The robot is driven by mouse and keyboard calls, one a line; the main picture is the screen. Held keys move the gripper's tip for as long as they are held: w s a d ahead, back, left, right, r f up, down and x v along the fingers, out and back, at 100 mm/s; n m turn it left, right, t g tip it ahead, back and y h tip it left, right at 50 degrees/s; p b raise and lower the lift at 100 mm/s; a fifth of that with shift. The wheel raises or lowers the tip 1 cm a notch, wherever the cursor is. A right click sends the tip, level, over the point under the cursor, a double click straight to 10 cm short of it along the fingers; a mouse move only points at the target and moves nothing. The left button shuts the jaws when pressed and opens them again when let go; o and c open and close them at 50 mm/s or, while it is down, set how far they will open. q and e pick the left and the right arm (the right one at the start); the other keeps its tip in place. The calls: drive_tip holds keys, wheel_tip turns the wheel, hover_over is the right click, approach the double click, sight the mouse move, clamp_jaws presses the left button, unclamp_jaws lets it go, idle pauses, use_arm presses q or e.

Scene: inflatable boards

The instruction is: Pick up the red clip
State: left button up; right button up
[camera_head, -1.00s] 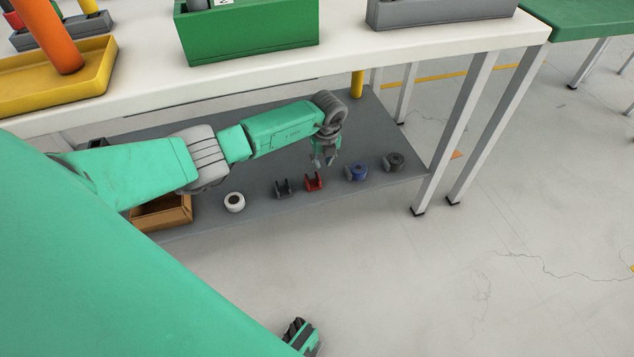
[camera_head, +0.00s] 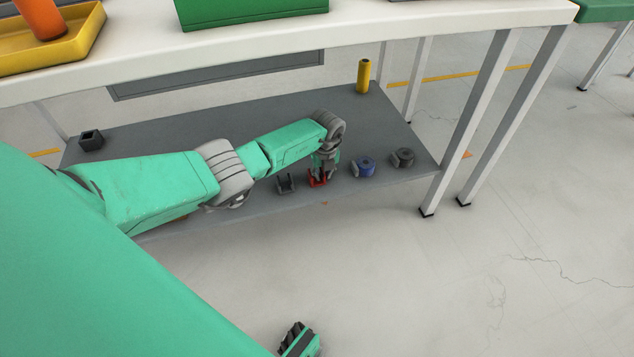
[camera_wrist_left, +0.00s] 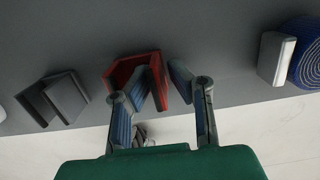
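The red clip (camera_head: 318,181) lies near the front edge of the grey lower shelf, partly hidden by my left gripper (camera_head: 325,170) just above it. In the left wrist view the red clip (camera_wrist_left: 125,70) is a U-shaped piece at the fingertips of my left gripper (camera_wrist_left: 161,80). The fingers are apart. The clip's right wall lies between the fingertips, and a gap shows between that wall and the right finger. Whether the left finger touches the clip is unclear. My right gripper cannot be made out.
A dark grey clip (camera_head: 286,183) sits left of the red one. A blue roll (camera_head: 364,167) and a dark roll (camera_head: 403,157) sit to its right. A yellow cylinder (camera_head: 363,76) stands at the shelf's back. The white tabletop (camera_head: 400,32) overhangs the shelf (camera_head: 385,120).

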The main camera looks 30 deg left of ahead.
use_arm(q)
drive_tip(key=shift+a, duration=0.15)
clamp_jaws()
drive_tip(key=shift+d+r, duration=0.1)
drive_tip(key=shift+d, duration=0.15)
